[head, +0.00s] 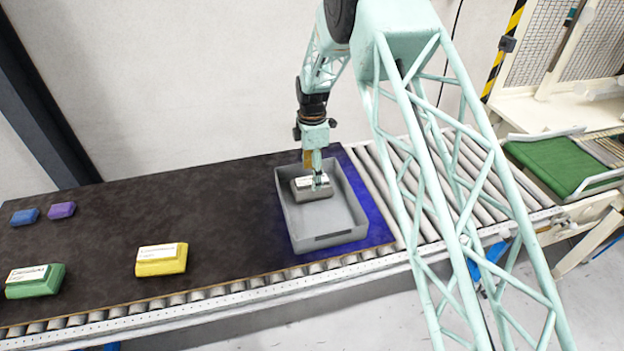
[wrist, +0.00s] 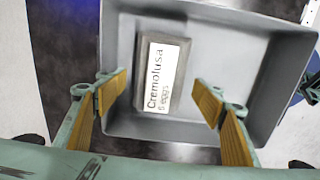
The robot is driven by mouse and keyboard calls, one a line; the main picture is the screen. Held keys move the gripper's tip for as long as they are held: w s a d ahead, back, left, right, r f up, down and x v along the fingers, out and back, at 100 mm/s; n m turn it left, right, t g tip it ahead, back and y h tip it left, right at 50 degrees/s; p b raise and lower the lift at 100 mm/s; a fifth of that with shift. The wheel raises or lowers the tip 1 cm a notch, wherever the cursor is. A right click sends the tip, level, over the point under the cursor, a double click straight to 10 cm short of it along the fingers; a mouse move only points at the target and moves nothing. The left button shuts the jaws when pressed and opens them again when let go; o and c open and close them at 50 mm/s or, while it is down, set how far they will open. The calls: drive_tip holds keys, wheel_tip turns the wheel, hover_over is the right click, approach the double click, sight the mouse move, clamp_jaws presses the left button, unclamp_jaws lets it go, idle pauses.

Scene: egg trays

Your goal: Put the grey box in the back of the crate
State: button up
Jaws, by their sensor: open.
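The grey box (head: 312,188), with a white label on top, lies inside the grey crate (head: 343,240), toward the crate's back end in the head view. The box also shows in the wrist view (wrist: 163,75), flat in the crate (wrist: 225,25) and apart from its side walls. My gripper (head: 318,180) is over the box in the head view. In the wrist view my gripper (wrist: 160,98) is open, with one yellow-padded finger on each side of the box and a gap to it on both sides.
A yellow box (head: 161,260), a green box (head: 35,281), a blue box (head: 25,217) and a purple box (head: 61,210) lie on the dark mat (head: 210,215) to the left. The crate stands on a blue patch (head: 378,228). Bare rollers (head: 385,178) run to its right.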

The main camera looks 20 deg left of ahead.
wheel_tip(320, 180, up, 9)
idle(0.5)
idle(0.6)
drive_tip(key=shift+r, duration=0.15)
